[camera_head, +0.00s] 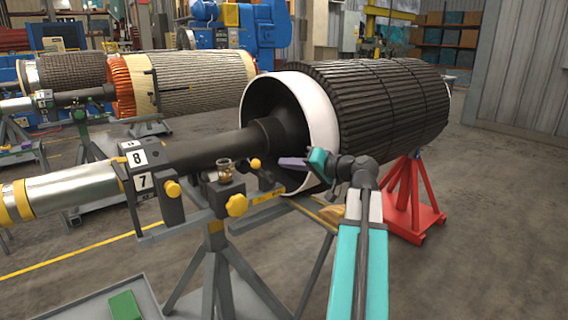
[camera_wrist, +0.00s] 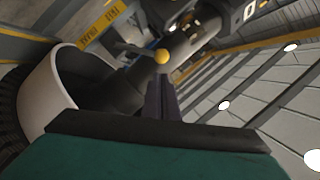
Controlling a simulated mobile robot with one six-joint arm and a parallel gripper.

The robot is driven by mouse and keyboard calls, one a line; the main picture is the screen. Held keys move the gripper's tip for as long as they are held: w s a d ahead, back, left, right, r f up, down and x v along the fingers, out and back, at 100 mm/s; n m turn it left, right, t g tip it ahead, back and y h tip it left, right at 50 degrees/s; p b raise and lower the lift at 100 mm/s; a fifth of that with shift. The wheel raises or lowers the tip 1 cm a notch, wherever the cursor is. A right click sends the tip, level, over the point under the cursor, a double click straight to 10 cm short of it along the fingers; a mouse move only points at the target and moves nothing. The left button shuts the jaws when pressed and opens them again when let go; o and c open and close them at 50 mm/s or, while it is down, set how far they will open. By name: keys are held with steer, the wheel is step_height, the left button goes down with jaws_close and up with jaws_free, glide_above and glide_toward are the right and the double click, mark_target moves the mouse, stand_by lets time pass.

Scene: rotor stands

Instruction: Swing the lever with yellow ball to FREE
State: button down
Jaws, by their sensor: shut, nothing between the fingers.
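The yellow ball (camera_head: 255,163) tops a short dark lever on the stand's side, in front of the rotor shaft. In the wrist view the yellow ball (camera_wrist: 162,57) appears just beyond my fingertips. My gripper (camera_head: 281,161) has its purple fingers together and empty, pointing left at the ball from the right, with a small gap seen in the head view. Yellow label strips (camera_wrist: 112,13) with dark lettering lie beyond; one seems to read FREE. Whether finger and lever touch, I cannot tell.
The large rotor (camera_head: 380,105) with its white end ring (camera_head: 322,110) stands close behind my gripper. Yellow knobs (camera_head: 236,205) sit on the grey stand (camera_head: 222,265), beside a small cup (camera_head: 226,170). A red stand (camera_head: 412,205) is at right. Floor at lower right is clear.

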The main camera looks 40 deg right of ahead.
steer(key=shift+v, duration=0.85)
steer(key=shift+s, duration=0.1)
steer(key=shift+f, duration=0.15)
